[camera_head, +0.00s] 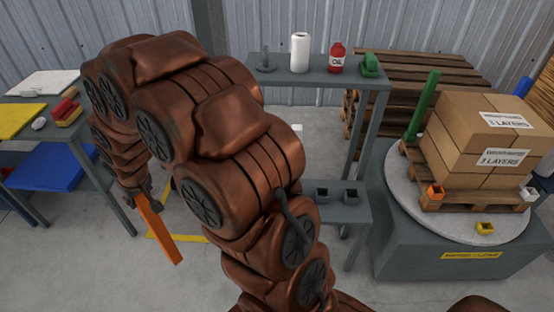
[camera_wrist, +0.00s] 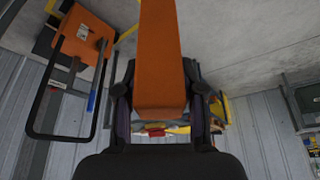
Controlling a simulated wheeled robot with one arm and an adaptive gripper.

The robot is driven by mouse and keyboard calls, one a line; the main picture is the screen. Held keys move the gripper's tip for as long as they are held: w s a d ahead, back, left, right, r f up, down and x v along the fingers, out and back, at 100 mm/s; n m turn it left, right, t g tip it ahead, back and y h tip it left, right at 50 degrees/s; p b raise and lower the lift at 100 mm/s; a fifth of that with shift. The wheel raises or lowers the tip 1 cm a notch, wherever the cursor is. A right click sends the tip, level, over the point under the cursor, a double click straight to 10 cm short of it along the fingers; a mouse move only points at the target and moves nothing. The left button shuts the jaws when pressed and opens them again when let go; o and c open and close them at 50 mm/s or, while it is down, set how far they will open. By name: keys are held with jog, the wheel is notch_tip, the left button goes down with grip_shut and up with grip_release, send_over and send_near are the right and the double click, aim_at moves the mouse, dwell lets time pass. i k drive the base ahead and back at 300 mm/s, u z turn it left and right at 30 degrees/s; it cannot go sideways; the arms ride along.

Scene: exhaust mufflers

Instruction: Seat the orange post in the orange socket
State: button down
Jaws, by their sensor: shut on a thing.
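The orange post (camera_head: 160,236) is a long square bar held by my gripper (camera_head: 139,194) at its upper end in the head view. It hangs tilted, its lower end toward the lower right, in front of the left table. In the wrist view the post (camera_wrist: 160,58) lies between the two dark fingers, which are shut on it, and runs up out of the picture. The orange socket (camera_head: 436,191) is a small square block at the near left corner of the pallet on the round turntable, far right of my gripper. The wrist view does not show the socket.
The turntable (camera_head: 405,200) bears a pallet of boxes (camera_head: 470,150), a green post (camera_head: 424,105), a blue post (camera_head: 522,87), a yellow socket (camera_head: 484,227) and a white socket (camera_head: 527,194). A grey shelf stand (camera_head: 300,78) stands between, with two dark sockets (camera_head: 336,194) lower down.

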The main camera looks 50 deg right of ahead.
aim_at(479, 149)
jog(key=z, duration=1.6)
